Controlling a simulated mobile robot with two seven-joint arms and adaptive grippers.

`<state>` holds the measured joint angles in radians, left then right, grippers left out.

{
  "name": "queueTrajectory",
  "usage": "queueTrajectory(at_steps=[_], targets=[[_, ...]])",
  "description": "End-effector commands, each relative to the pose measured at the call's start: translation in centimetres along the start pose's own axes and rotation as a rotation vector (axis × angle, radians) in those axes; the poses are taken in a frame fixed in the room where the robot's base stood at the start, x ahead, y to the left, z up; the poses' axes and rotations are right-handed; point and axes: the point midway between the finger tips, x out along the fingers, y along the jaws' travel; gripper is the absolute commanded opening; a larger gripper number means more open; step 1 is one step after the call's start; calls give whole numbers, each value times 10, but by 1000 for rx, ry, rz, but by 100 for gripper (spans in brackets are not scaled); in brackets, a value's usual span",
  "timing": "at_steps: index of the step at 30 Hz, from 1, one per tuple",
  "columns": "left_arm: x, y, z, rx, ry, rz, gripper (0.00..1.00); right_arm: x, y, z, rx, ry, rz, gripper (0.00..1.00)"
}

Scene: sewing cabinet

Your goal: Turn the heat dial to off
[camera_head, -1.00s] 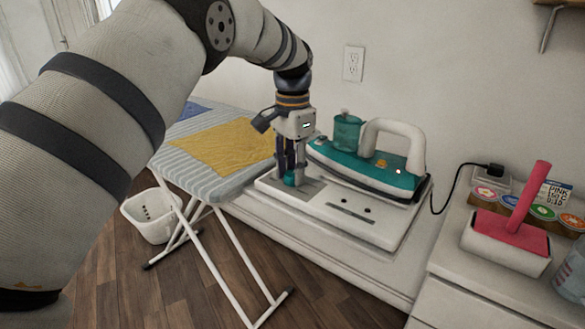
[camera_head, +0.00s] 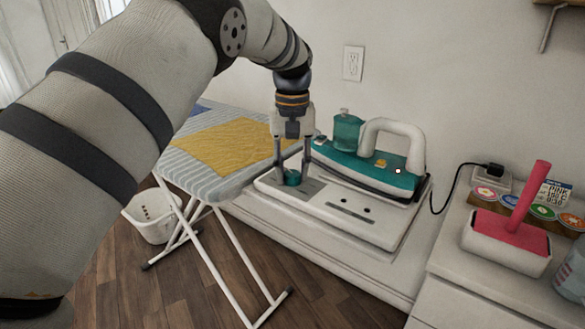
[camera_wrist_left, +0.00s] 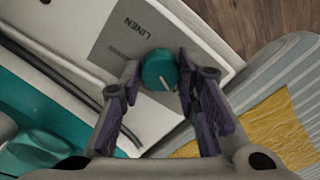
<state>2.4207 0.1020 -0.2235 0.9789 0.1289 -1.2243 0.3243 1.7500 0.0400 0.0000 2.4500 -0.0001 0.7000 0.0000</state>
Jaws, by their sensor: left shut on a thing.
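The heat dial (camera_head: 291,178) is a small teal round knob on the left end of the white base (camera_head: 376,228) under the iron. My left gripper (camera_head: 292,170) points down over it with one finger on each side, shut on the dial. In the left wrist view the dial (camera_wrist_left: 157,66) sits between the fingertips, with a pale pointer line on its lower side. A grey panel (camera_wrist_left: 125,35) beside it reads "LINEN"; other lettering is too small to read. The teal iron (camera_head: 365,172) with a white handle rests on the base. My right gripper is not in view.
A striped ironing board (camera_head: 205,178) with a yellow cloth (camera_head: 215,148) stands at left. A white basket (camera_head: 152,215) is on the floor. At right are a pink-handled tool (camera_head: 512,228), several coloured discs and a card (camera_head: 553,195). A black cord (camera_head: 450,190) runs to a plug.

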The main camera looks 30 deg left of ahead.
Motion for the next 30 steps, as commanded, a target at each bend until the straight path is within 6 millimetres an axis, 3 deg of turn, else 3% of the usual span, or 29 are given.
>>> queueTrajectory(at_steps=[18,30], targets=[[1,-1,0,-572,-1,-2,2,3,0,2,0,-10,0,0],[1,-1,0,-833,-1,-3,2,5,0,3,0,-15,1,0]])
